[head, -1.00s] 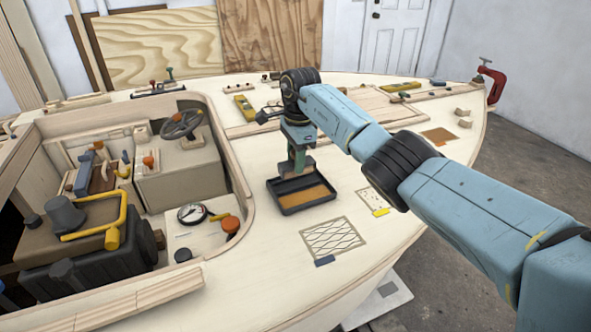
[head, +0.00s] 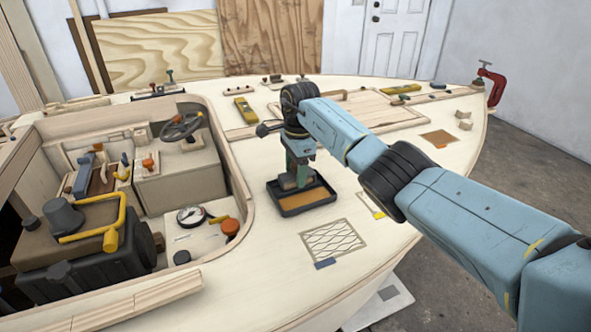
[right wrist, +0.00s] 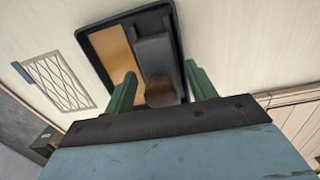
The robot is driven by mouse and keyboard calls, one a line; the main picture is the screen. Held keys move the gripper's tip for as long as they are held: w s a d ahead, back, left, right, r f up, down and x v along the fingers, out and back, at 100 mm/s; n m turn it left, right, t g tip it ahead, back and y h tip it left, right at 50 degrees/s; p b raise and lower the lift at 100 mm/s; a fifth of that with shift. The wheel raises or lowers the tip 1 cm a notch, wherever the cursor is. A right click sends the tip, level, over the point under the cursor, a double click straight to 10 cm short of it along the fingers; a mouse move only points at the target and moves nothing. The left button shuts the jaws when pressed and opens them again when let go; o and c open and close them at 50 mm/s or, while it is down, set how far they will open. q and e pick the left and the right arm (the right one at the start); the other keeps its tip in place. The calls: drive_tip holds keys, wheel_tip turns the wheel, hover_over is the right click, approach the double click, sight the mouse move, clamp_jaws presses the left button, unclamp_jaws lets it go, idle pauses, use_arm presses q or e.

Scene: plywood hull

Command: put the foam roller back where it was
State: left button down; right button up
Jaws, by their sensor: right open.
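The foam roller (right wrist: 155,55), a grey piece with a brown rounded end, lies in the black tray (right wrist: 97,72) beside its amber area in the right wrist view. My left gripper is not in view.
A hatched rectangle (head: 337,238) with a small blue block (head: 325,263) is right of the tray in front. The cockpit edge (head: 243,190) is close on the left, with a gauge (head: 191,215) inside. Bare deck lies around the tray.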

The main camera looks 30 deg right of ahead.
drive_tip(key=shift+r, duration=0.3)
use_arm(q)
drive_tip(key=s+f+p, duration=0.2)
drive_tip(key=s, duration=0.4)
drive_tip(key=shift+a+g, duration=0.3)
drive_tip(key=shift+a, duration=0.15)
use_arm(e)
wheel_tip(320, 180, up, 12)
drive_tip(key=shift+d+f, duration=0.15)
drive_tip(key=shift+d, duration=0.2)
